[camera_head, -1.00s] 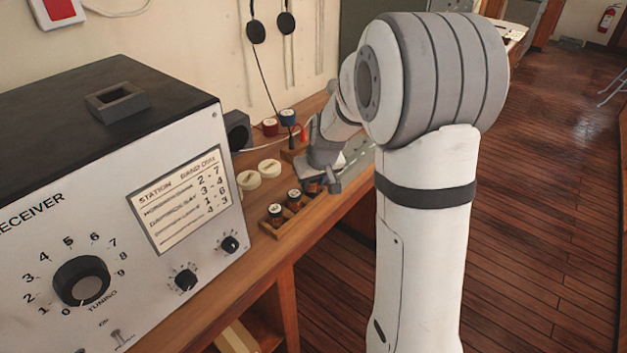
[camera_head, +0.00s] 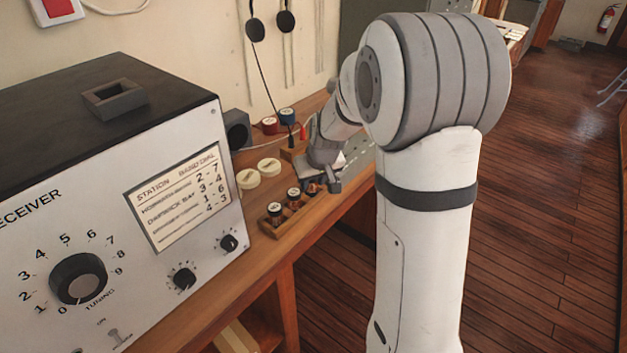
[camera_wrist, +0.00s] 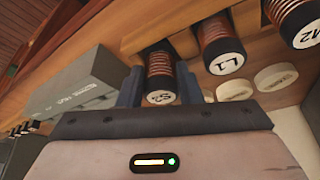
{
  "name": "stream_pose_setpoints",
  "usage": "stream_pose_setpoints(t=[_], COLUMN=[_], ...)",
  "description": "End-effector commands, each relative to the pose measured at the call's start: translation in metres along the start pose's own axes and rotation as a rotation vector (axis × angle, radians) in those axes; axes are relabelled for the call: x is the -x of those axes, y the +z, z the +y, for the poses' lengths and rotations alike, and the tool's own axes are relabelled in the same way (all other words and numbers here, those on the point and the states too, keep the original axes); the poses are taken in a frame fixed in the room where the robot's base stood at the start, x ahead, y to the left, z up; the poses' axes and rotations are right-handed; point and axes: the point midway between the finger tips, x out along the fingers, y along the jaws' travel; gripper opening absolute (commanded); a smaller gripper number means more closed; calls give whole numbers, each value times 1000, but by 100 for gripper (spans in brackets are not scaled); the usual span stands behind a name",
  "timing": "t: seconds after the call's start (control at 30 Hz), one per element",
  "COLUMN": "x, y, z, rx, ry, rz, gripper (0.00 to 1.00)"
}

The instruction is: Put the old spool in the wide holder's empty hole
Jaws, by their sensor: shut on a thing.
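My gripper (camera_wrist: 160,92) is shut on a dark, copper-wound spool (camera_wrist: 160,75) with a white end label that looks like S2. The held spool stands in line with the spools L1 (camera_wrist: 220,45) and M2 (camera_wrist: 295,18) at a wooden holder (camera_wrist: 150,38). Whether its base sits in a hole or just above is hidden. In the head view, my gripper (camera_head: 325,178) is at the far end of that holder (camera_head: 272,233), beside two dark spools with white tops (camera_head: 275,211). I cannot tell which spool is the old one.
The large receiver (camera_head: 120,190) fills the left. A grey box (camera_wrist: 78,85) lies left of my gripper in the wrist view.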

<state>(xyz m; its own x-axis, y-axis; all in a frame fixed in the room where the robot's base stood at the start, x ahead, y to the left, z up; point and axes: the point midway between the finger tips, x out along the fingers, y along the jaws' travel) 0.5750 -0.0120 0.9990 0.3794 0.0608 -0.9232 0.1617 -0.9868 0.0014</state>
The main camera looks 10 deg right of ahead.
Motion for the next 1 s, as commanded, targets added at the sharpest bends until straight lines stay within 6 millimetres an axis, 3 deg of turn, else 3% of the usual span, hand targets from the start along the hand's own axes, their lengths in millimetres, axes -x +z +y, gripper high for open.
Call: stream_pose_setpoints(t=[1.0], x=[-5], y=[2], z=[0], rx=[0], ry=[0], rz=[0], gripper=[9])
